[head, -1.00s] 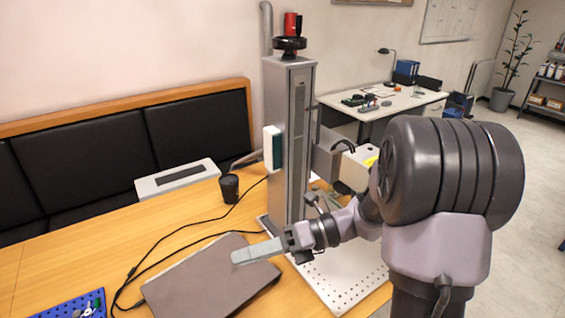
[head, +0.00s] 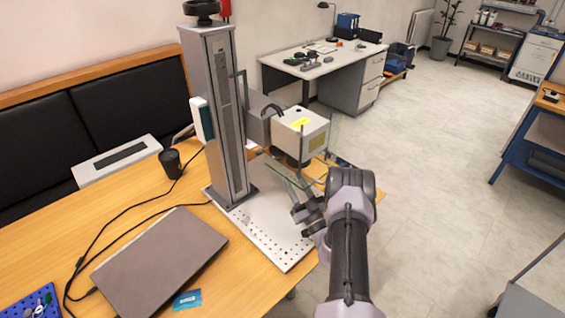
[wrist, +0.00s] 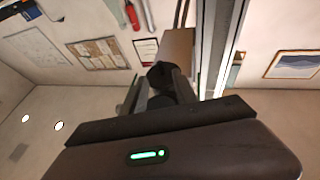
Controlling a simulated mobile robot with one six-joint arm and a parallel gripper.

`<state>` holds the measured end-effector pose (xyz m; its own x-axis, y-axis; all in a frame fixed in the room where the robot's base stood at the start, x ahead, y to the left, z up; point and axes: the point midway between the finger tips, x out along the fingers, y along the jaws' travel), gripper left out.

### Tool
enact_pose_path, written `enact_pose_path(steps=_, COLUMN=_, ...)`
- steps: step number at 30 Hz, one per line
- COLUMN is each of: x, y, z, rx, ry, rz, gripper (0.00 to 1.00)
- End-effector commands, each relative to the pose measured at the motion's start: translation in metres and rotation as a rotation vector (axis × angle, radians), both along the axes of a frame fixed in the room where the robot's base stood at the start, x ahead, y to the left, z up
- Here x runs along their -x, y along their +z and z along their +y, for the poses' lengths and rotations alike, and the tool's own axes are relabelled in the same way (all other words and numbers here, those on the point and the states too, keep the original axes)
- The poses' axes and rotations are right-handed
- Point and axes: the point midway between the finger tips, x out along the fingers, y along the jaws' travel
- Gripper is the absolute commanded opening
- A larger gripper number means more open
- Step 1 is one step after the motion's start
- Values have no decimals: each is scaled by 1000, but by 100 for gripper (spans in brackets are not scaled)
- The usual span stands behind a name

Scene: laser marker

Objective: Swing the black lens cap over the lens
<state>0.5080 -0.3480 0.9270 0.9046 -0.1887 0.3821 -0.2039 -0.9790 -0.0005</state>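The laser marker's pale head (head: 300,132), with a yellow label, juts right from its grey column (head: 217,110) in the head view. A dark shape under it is probably the lens. I cannot make out the black lens cap there. My gripper (head: 278,172) reaches up and left, just below the marker head; the overlap hides its fingertips. In the wrist view my gripper (wrist: 160,92) points upward. A dark rounded shape (wrist: 160,73) shows at or behind its fingers. I cannot tell whether this is the lens or cap, or whether it is gripped.
A perforated white base plate (head: 270,225) lies under the marker head. A closed laptop (head: 160,262), black cup (head: 170,162), cables and blue tray (head: 30,303) lie left on the wooden table. Open floor (head: 440,150) is to the right.

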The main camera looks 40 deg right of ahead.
Motion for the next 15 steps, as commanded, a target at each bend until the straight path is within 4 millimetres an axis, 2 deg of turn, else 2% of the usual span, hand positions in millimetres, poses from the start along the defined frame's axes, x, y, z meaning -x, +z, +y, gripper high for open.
enact_pose_path(steps=3, x=-31, y=12, z=-5, rx=5, ry=3, rz=-2, gripper=34)
enact_pose_path(steps=6, x=-53, y=21, z=-10, rx=4, ry=3, rz=-2, gripper=34)
enact_pose_path(steps=10, x=-72, y=30, z=-14, rx=3, ry=2, rz=0, gripper=34)
enact_pose_path(steps=15, x=-81, y=34, z=-16, rx=0, ry=1, rz=0, gripper=34)
